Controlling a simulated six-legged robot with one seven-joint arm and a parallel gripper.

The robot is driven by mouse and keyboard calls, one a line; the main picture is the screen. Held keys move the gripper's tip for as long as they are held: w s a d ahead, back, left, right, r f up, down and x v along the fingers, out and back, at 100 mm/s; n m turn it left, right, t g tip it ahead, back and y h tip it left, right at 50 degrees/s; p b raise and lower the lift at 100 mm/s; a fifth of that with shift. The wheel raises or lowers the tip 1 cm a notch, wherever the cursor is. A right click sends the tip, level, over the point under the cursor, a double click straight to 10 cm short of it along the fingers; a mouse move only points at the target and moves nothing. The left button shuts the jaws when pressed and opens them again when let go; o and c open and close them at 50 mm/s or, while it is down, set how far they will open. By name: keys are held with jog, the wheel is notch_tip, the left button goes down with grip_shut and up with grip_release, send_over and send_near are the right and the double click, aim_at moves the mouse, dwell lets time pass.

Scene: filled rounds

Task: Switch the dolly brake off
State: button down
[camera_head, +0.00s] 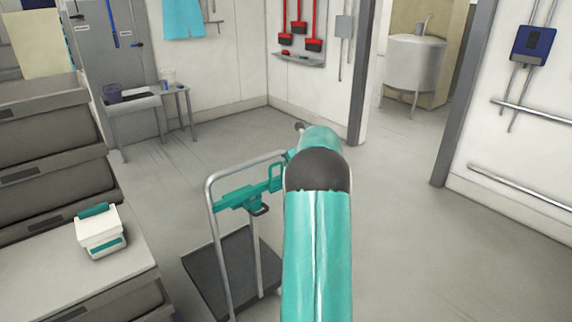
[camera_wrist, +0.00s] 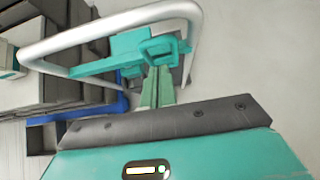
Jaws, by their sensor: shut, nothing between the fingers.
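The dolly (camera_head: 210,213) has a grey tubular handle frame and a dark platform (camera_head: 200,275). In the wrist view the handle (camera_wrist: 105,23) arches over the teal unit (camera_wrist: 112,55), and the lever loop (camera_wrist: 160,48) is just beyond my fingertips. My gripper (camera_wrist: 157,72) is shut and empty, with its green fingers pointing at the loop. I cannot tell whether they touch it. In the head view my arm hides the gripper.
A small side table (camera_head: 178,92) is behind. A steel tank (camera_head: 415,65) stands beyond the doorway at back right. The floor right of my arm is clear.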

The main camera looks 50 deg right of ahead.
jog(key=s+r, duration=0.4)
jog(key=r, duration=0.3)
jog(key=shift+s+a, duration=0.15)
jog(key=shift+a, duration=0.3)
jog(key=a+r+n+g+y, duration=0.1)
jog(key=a+r+n, duration=0.35)
jog(key=a, duration=0.75)
jog(key=a+r+n+y, duration=0.1)
jog(key=a+n, duration=0.6)
jog(key=a, duration=0.4)
jog(key=a+r+n+g+y, duration=0.1)
jog(key=a+r+n, duration=0.35)
jog(key=a, duration=0.75)
jog(key=s+a+f+n+g, duration=0.1)
jog(key=s+a+f+n, duration=0.1)
jog(key=s+a+n, duration=0.35)
jog(key=s+a+f+n, duration=0.1)
jog(key=s+a+n, duration=0.2)
jog(key=a+n, duration=0.45)
jog(key=s+a+f+n+h, duration=0.1)
jog(key=s+a+f+n, duration=0.4)
jog(key=s+a+n, duration=0.4)
jog(key=shift+s+a+f, duration=0.15)
jog(key=shift+s, duration=0.95)
